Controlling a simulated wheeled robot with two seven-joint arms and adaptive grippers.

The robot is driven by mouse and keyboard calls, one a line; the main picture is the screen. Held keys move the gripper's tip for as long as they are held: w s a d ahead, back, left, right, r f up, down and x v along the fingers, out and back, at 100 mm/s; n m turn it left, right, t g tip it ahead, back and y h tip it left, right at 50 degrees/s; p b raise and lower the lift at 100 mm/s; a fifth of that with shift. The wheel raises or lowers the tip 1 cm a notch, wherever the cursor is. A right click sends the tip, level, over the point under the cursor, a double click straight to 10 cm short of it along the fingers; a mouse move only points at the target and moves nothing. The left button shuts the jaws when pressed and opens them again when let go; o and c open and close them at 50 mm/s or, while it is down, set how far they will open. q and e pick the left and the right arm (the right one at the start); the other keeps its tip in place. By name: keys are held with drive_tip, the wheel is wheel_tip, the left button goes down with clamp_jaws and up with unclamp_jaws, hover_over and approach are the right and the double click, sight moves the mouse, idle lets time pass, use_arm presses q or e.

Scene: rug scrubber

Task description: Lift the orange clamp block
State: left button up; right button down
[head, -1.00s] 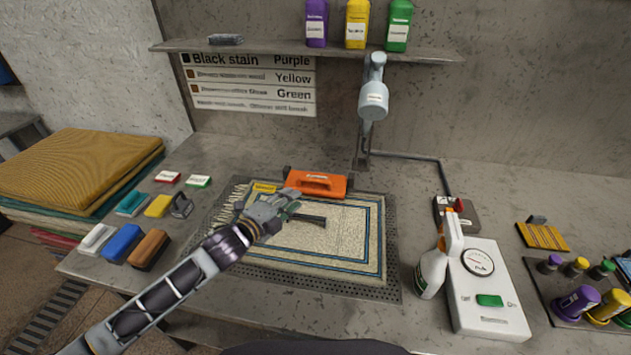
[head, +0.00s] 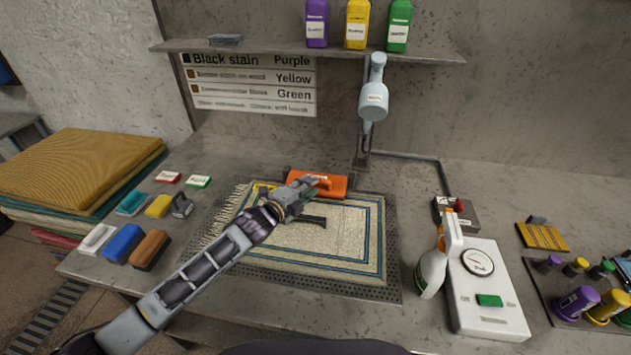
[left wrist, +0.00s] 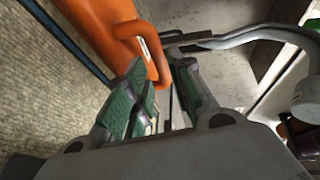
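The orange clamp block (head: 330,185) lies across the back edge of the cream rug (head: 340,240), which has blue border lines. My left gripper (head: 316,187) is at the front of the block and covers part of it. In the left wrist view the block (left wrist: 100,18) fills the upper left, and its looped handle reaches down toward the fingertips. The left gripper's green-padded fingers (left wrist: 163,72) are apart, with the handle at or between their tips; contact cannot be told. My right gripper is in no view.
A dark bar-shaped mark (head: 312,222) is on the rug. A grey lamp-like fixture (head: 373,98) stands behind the block. A spray bottle (head: 433,268) and a gauge box (head: 488,290) stand at right. Sponges (head: 122,243) and brushes lie at left.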

use_arm(q)
drive_tip(key=shift+x, duration=2.35)
clamp_jaws()
